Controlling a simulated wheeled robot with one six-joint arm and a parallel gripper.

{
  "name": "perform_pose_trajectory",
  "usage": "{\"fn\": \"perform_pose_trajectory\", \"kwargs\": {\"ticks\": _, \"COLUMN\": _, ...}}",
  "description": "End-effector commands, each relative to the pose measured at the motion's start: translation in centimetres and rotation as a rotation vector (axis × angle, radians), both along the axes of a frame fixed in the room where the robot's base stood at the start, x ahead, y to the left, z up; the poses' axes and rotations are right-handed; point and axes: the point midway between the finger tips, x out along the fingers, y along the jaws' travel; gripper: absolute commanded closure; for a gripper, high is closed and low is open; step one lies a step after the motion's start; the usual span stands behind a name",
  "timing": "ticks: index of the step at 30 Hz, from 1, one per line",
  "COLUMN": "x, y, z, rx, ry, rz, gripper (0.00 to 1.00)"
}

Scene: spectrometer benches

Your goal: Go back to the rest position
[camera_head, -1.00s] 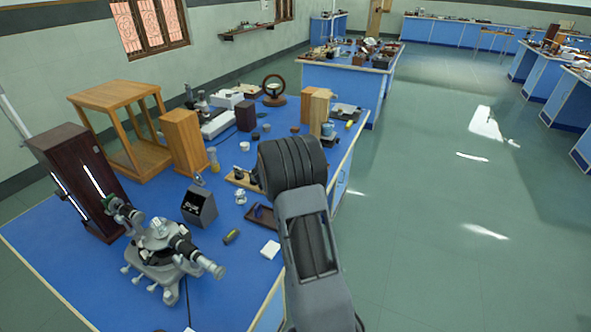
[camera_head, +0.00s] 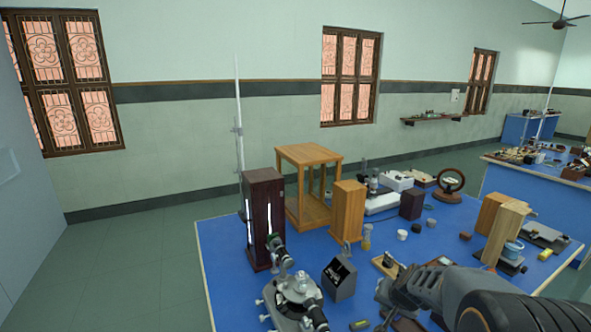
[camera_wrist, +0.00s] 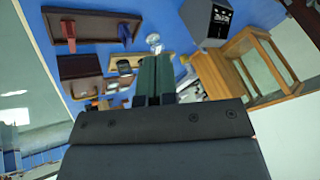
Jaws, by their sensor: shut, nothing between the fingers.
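My gripper (camera_head: 385,291) shows at the lower right in the head view, at the end of my folded arm, over the near part of the blue-topped bench (camera_head: 222,262). In the wrist view its two dark green fingers (camera_wrist: 154,78) lie side by side, shut and with nothing held. A small clear glass piece (camera_wrist: 154,40) shows beyond the fingertips; I cannot tell its distance. A spectrometer (camera_head: 297,291) stands at the bench's near side, left of my gripper.
A dark wooden lamp box (camera_head: 264,215), an open wooden frame (camera_head: 308,157), a wooden block (camera_head: 348,210) and a dark meter box (camera_head: 339,279) crowd the bench. A brown tray (camera_wrist: 88,26) shows in the wrist view. Floor (camera_head: 130,262) left of the bench is clear.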

Motion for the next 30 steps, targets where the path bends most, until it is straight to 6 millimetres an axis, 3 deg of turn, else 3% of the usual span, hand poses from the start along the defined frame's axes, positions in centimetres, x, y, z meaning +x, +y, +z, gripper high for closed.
{"fn": "perform_pose_trajectory", "kwargs": {"ticks": 1, "x": -2.5, "y": 1.9, "z": 1.3, "rx": 0.000, "ry": 0.050, "rz": 0.072, "gripper": 1.00}}
{"fn": "perform_pose_trajectory", "kwargs": {"ticks": 3, "x": -6.0, "y": 3.7, "z": 2.4, "rx": -0.017, "ry": 0.131, "rz": 0.154, "gripper": 1.00}}
{"fn": "perform_pose_trajectory", "kwargs": {"ticks": 6, "x": -10.7, "y": 5.2, "z": 3.9, "rx": -0.071, "ry": 0.220, "rz": 0.247, "gripper": 1.00}}
{"fn": "perform_pose_trajectory", "kwargs": {"ticks": 9, "x": -14.4, "y": 5.8, "z": 5.2, "rx": -0.144, "ry": 0.267, "rz": 0.315, "gripper": 1.00}}
{"fn": "perform_pose_trajectory", "kwargs": {"ticks": 12, "x": -16.8, "y": 6.1, "z": 6.3, "rx": -0.214, "ry": 0.268, "rz": 0.369, "gripper": 1.00}}
{"fn": "perform_pose_trajectory", "kwargs": {"ticks": 21, "x": -18.4, "y": 7.5, "z": 9.6, "rx": -0.296, "ry": 0.126, "rz": 0.435, "gripper": 1.00}}
{"fn": "perform_pose_trajectory", "kwargs": {"ticks": 30, "x": -18.5, "y": 7.9, "z": 10.1, "rx": -0.301, "ry": 0.100, "rz": 0.449, "gripper": 1.00}}
